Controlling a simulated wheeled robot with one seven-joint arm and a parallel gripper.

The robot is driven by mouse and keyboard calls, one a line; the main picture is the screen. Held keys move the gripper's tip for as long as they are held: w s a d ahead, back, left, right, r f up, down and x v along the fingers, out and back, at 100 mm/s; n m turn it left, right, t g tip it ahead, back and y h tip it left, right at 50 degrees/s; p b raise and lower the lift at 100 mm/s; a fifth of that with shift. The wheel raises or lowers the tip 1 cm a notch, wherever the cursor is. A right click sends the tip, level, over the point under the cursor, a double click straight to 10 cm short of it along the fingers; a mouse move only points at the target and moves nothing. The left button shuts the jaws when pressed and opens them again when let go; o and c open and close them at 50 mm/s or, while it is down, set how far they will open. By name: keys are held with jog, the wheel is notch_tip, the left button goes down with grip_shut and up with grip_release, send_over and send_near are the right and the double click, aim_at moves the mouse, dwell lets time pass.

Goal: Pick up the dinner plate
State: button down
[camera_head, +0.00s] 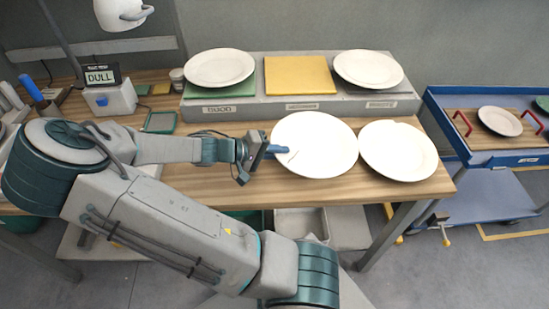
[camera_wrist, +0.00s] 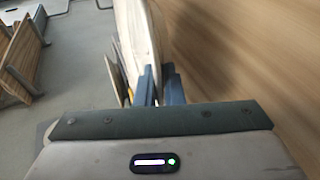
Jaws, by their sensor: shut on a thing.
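A large white dinner plate (camera_head: 322,140) is in the middle of the head view, over the wooden bench. My gripper (camera_head: 280,149) is at its left edge, with the blue fingers shut on the rim. In the wrist view the plate (camera_wrist: 136,35) shows edge-on between the two blue fingers (camera_wrist: 159,85). I cannot tell for sure whether the plate is clear of the bench. A second white plate (camera_head: 400,152) lies just to its right, by the bench's right end.
The wooden bench (camera_head: 200,188) carries a grey raised shelf (camera_head: 250,108) behind the plates. On it are two white plates (camera_head: 219,68) (camera_head: 368,69) and a yellow square (camera_head: 299,75). A blue cart (camera_head: 470,170) with another plate (camera_head: 499,121) stands at right.

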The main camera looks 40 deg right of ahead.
notch_tip(320, 180, up, 6)
send_over(317, 164)
jog(key=shift+w+a+r, duration=0.1)
jog(key=shift+w, duration=0.05)
